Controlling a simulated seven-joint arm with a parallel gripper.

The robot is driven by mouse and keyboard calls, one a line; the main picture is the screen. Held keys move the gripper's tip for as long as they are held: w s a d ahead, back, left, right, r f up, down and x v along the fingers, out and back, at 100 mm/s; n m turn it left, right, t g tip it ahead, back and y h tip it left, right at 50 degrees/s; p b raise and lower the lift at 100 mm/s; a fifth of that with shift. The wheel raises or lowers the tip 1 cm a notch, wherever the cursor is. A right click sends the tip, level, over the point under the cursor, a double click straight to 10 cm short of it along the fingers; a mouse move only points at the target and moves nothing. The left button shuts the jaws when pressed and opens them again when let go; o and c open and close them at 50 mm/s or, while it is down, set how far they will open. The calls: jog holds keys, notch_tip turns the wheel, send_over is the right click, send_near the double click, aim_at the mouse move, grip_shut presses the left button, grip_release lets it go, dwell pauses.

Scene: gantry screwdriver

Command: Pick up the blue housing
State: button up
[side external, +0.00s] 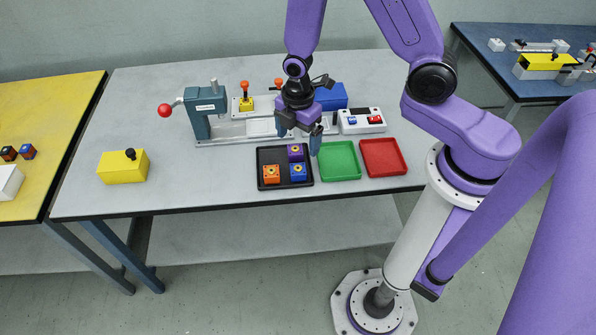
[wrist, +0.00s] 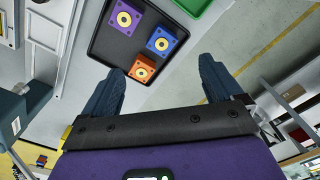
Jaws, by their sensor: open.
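The blue housing (side external: 298,171) is a small block with a yellow-ringed hole on top. It sits in the black tray (side external: 264,155) with an orange housing (side external: 271,174) and a purple housing (side external: 295,152). In the wrist view the blue housing (wrist: 162,41) lies beyond the fingertips, with the orange housing (wrist: 142,68) nearer and the purple housing (wrist: 123,18) up and to its left. My gripper (side external: 299,142) is open and empty above the back part of the tray. Its two fingers also show in the wrist view (wrist: 163,76), spread apart and touching no housing.
A green tray (side external: 340,161) and a red tray (side external: 383,157) stand right of the black tray. Behind are a teal press (side external: 205,112) with a red-knobbed lever, a blue block (side external: 331,97) and a switch box (side external: 361,121). A yellow box (side external: 123,167) stands left; the bench between is clear.

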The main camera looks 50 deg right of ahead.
aim_at(298, 168)
jog(key=shift+s+a+f, duration=0.1)
jog(key=shift+a+f, duration=0.05)
jog(key=shift+f, duration=4.8)
jog(key=c, duration=1.2)
